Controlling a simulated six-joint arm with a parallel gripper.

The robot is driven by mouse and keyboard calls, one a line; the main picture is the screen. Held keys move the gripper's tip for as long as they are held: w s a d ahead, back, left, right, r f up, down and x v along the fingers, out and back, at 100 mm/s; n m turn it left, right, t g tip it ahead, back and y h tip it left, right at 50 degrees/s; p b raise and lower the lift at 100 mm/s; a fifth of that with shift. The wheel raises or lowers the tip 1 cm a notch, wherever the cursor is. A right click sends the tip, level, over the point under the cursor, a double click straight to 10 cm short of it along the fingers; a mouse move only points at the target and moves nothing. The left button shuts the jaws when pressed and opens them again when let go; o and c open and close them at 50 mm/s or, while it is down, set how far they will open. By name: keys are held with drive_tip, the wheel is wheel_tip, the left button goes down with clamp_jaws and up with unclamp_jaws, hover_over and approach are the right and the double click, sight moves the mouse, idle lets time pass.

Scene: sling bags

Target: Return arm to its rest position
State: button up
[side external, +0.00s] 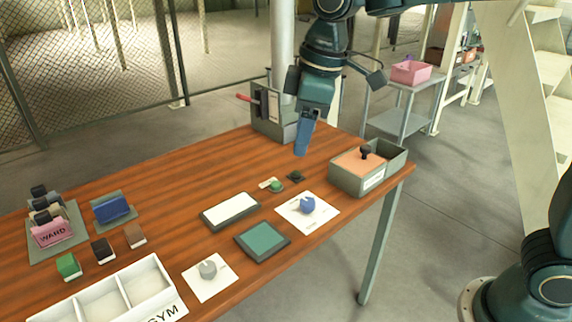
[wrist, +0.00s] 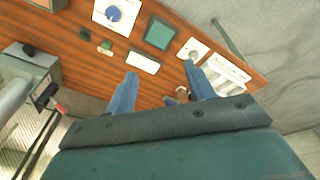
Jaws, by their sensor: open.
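My gripper (side external: 303,140) hangs above the far right part of the wooden table (side external: 170,190), with its blue fingers angled down. In the wrist view the two blue fingers (wrist: 160,95) are spread apart with nothing between them, so it is open and empty. In the side view the fingers overlap and look like one. No sling bag is in its grasp.
A grey machine with a red lever (side external: 270,112) stands close behind my gripper. A grey box with a black knob (side external: 345,180) is at the right. White and green pads, dial cards and a white tray (side external: 100,300) lie nearer. A pink WAND bag (side external: 52,232) sits left.

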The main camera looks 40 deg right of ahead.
drive_tip(key=s+d+f+m+t, duration=0.1)
drive_tip(key=s+d+m, duration=0.3)
drive_tip(key=s, duration=0.6)
drive_tip(key=s+d+f+m+t, duration=0.1)
drive_tip(key=s+d+m, duration=0.3)
drive_tip(key=s+d, duration=0.5)
drive_tip(key=shift+s+d+f+m+t+h, duration=0.35)
drive_tip(key=shift+s+t, duration=0.35)
drive_tip(key=shift+s, duration=0.4)
drive_tip(key=shift+a, duration=0.1)
